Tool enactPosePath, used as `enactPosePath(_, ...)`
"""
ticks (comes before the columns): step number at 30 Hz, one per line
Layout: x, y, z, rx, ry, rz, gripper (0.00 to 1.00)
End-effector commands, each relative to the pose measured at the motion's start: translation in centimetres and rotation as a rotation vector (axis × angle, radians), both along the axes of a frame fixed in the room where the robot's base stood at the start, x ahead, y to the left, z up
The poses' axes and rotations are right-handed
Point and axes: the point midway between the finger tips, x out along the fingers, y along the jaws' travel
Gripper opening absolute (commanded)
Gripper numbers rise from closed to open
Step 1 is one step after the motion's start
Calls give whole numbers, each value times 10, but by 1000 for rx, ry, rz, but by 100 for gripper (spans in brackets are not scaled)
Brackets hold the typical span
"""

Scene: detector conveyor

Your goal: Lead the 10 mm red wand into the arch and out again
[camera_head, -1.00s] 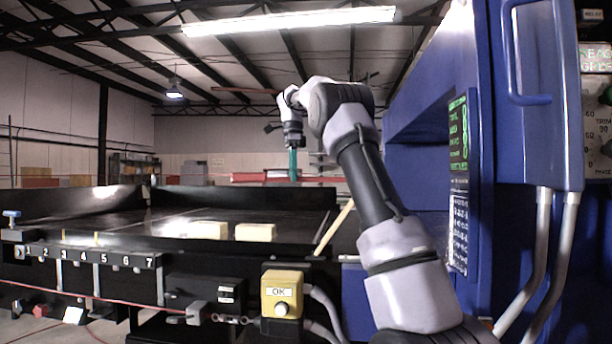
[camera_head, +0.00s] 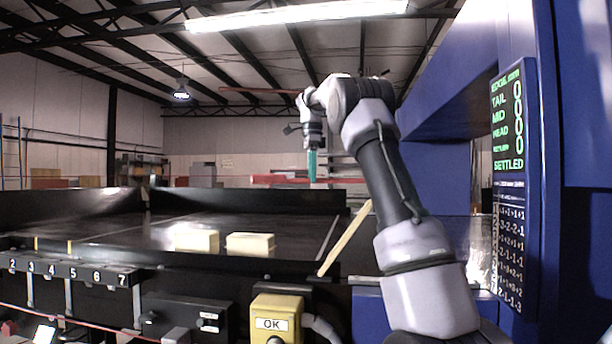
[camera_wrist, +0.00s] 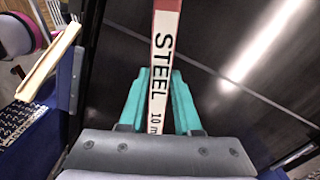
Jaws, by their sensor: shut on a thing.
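The wand (camera_wrist: 162,60) shows in the wrist view as a flat bar with a white face marked "STEEL 10 m" and a red far end. My gripper (camera_wrist: 160,82) is shut on it with teal fingers, which hide part of the lettering's surroundings. In the head view my gripper (camera_head: 312,165) hangs fingers down above the black conveyor's back right part; I cannot make out the wand there. The blue arch (camera_head: 440,100) stands at the right, and my gripper is left of it, outside the opening.
Two pale yellow blocks (camera_head: 250,243) sit on the black conveyor (camera_head: 120,232). A pale wooden strip (camera_head: 346,238) leans by its right end. A panel (camera_head: 508,125) on the arch reads zeros and "SETTLED". A yellow OK box (camera_head: 277,318) is in front.

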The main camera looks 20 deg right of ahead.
Motion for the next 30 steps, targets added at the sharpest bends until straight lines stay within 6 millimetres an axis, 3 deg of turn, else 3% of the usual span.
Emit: enactPosePath(30,-69,-125,1,1,-2,-3,0)
